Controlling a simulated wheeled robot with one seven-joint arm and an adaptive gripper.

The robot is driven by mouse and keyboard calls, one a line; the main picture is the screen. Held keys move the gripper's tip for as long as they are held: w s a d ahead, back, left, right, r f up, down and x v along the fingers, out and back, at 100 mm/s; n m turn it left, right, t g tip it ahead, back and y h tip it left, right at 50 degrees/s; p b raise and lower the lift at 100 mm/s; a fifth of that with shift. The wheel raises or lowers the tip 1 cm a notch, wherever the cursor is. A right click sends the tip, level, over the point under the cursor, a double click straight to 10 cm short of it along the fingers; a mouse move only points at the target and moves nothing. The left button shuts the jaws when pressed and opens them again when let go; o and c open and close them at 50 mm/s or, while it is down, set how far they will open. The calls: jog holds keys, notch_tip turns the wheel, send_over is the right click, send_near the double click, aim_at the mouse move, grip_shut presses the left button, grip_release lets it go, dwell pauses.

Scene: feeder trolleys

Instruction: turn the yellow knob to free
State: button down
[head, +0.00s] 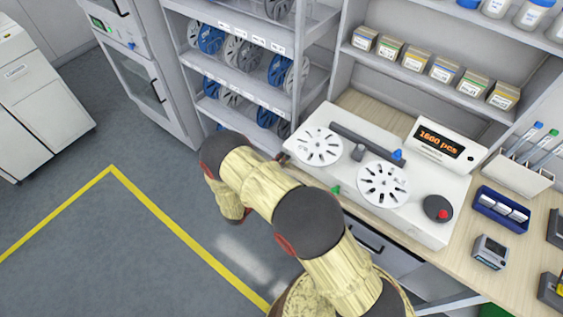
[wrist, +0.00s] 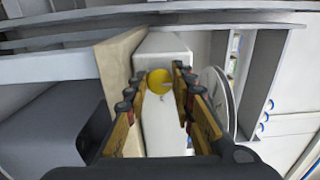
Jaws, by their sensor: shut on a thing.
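The yellow knob (wrist: 159,82) is round and sits on a narrow face of the white counting machine, which shows in the wrist view (wrist: 160,122). My gripper (wrist: 159,80) has one fingertip on each side of the knob and is shut on it. Any mark of the knob's position is not readable. In the head view the machine (head: 425,217) stands on the bench with two white reels on top and a display reading "1600 pcs". I cannot make out the knob or my gripper there; my arm reaches toward the machine's left end.
The machine also carries a green knob (head: 336,190), a blue knob (head: 397,154) and a dark dial with a red button (head: 443,214). A reel rack (head: 240,80) stands behind my arm. A blue tray (head: 477,208) lies to the right. The floor at left is clear.

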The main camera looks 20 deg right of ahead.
dwell(0.5)
jog(key=c, duration=1.5)
grip_release()
